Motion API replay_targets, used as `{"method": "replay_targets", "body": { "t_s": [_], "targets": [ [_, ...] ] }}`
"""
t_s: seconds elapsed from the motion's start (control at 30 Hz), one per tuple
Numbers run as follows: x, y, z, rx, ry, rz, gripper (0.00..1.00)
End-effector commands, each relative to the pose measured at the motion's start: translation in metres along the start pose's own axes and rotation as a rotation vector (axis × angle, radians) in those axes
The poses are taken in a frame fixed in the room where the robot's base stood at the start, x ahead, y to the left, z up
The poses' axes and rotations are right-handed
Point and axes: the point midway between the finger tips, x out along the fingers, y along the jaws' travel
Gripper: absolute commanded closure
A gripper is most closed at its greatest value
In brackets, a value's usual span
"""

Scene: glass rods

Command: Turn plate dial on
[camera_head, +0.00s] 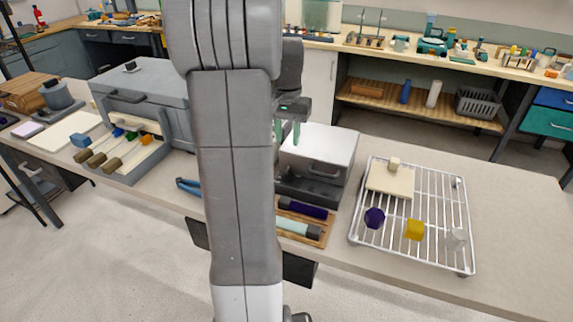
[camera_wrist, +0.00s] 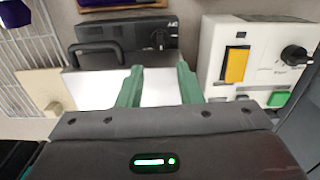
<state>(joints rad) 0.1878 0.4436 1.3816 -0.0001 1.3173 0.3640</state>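A box-shaped appliance with a pale top (camera_head: 318,145) stands on the bench. In the wrist view its pale top (camera_wrist: 90,88) lies beyond my fingers, with a dark front panel (camera_wrist: 130,37) bearing a small dark dial (camera_wrist: 160,38). Beside it is a white unit (camera_wrist: 222,60) with a yellow switch, a larger black dial (camera_wrist: 296,55) and a green button. I cannot tell which dial is the plate's. My gripper (camera_wrist: 160,70) has two green fingers spread apart with nothing between them, over the appliance. It also shows in the head view (camera_head: 287,131), partly hidden by my arm.
A wire rack (camera_head: 462,215) with a pale board and several small pieces stands to the right. A tray (camera_head: 318,238) with dark and pale green pieces lies in front of the appliance. A grey cabinet (camera_head: 150,85) stands left. The bench is clear at the far right.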

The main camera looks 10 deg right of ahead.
Motion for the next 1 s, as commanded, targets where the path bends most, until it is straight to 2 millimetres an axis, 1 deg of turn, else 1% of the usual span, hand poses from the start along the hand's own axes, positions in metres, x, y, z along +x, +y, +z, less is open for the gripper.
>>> {"method": "replay_targets", "body": {
  "t_s": [0.03,0.1,0.3,0.4,0.5,0.67,0.93,0.97,1.0],
  "targets": [
    [0.012,0.000,0.001,-0.001,-0.005,0.002,0.67],
    [0.028,0.000,0.001,-0.001,-0.005,0.002,0.67],
    [0.069,0.000,0.001,-0.001,-0.003,0.001,0.67],
    [0.086,0.000,0.001,-0.001,-0.003,0.001,0.67],
    [0.097,0.000,0.000,-0.001,-0.001,0.000,0.67],
    [0.106,0.000,0.001,-0.001,0.000,0.000,0.67],
    [0.107,0.000,0.000,-0.001,0.001,0.000,0.67],
    [0.107,0.000,0.000,-0.001,0.001,0.000,0.71],
    [0.107,0.000,0.000,-0.001,0.001,0.000,0.79]
  ]
}}
